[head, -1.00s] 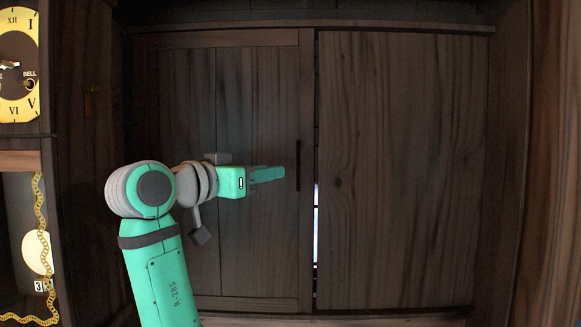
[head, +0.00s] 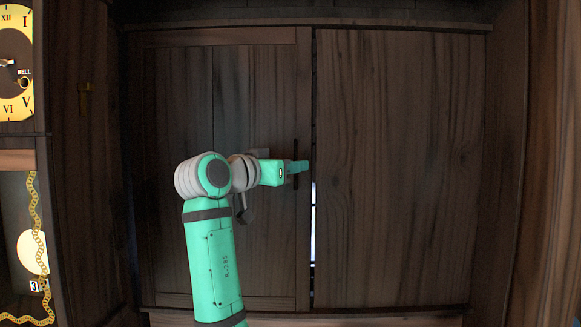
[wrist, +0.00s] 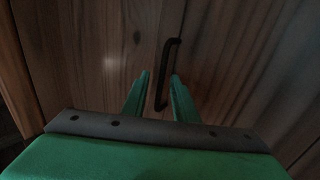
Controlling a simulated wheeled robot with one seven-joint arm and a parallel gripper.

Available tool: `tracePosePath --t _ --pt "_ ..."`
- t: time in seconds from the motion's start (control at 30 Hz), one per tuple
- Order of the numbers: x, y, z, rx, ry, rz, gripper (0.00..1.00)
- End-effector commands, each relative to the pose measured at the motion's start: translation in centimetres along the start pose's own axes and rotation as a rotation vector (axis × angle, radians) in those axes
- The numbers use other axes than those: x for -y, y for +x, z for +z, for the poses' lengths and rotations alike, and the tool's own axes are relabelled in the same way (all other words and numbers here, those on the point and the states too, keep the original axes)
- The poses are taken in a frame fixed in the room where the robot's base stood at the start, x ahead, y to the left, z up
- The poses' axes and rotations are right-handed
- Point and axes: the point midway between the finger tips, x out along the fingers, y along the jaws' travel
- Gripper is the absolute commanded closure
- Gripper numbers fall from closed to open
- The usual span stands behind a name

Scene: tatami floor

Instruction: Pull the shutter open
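The shutter is a pair of dark wooden panels. The left panel (head: 185,220) has a frame and a dark upright handle (head: 295,180) near its right edge. The right panel (head: 400,180) is plain, and a thin bright gap shows between the two. My gripper (head: 300,166) is at the handle in the head view and partly covers it. In the wrist view the fingers (wrist: 158,85) are apart, with the dark handle (wrist: 168,75) showing between and beyond their tips. I cannot tell whether either finger touches it.
A clock (head: 15,62) with a gold dial stands at the far left, with a gold chain (head: 37,230) below it. The wooden frame closes in the panels on both sides.

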Motion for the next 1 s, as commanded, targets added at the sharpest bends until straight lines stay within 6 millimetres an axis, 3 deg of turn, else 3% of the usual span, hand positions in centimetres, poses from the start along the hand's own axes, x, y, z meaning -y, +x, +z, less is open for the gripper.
tracePosePath --t 0.2,0.3,0.33,1.0 --pt "0.21 -0.11 0.01 0.000 0.000 -0.002 0.74" --pt "0.21 -0.12 0.01 0.000 -0.001 -0.002 0.98" --pt "0.21 -0.12 0.01 0.000 -0.001 -0.003 1.00" --pt "0.21 -0.16 -0.06 -0.002 0.000 -0.003 1.00"
